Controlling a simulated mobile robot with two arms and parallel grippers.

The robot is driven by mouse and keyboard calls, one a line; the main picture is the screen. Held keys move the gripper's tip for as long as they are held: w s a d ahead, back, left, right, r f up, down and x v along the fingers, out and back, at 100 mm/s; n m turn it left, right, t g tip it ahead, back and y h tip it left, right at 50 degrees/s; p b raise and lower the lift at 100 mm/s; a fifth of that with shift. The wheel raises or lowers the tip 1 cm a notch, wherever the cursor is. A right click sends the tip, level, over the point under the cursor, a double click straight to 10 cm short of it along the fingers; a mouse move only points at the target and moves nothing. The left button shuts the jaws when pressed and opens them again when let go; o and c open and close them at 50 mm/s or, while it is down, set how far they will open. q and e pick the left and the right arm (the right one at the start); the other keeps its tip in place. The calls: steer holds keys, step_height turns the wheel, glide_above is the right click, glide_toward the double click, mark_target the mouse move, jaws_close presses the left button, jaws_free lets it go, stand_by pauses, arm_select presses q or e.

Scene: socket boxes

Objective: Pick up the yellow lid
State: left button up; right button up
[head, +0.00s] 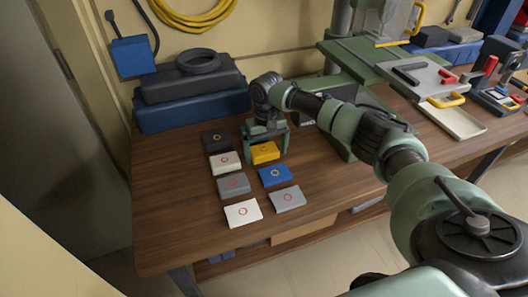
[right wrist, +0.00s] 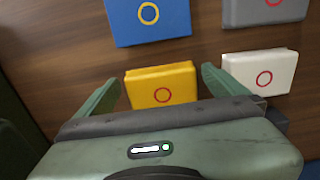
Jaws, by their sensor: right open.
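The yellow lid (head: 265,153) is a flat block with a red ring on top, lying on the wooden table at the far end of the right column of lids. It also shows in the right wrist view (right wrist: 160,87). My right gripper (head: 266,143) is over it, open, with one finger on each side. In the right wrist view the fingers (right wrist: 160,78) stand apart from the lid's sides, with gaps visible; the gripper body hides its near part. I cannot tell the exact fingertip height. My left gripper is not in view.
A blue lid (head: 274,174) and a grey lid (head: 288,198) lie in the same column. A dark lid (head: 217,141), a cream lid (head: 224,162) and others form the left column. A blue case (head: 190,110) stands behind. The table's front left is bare.

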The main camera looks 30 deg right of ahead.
steer(key=c, duration=1.3)
steer(key=shift+r, duration=0.15)
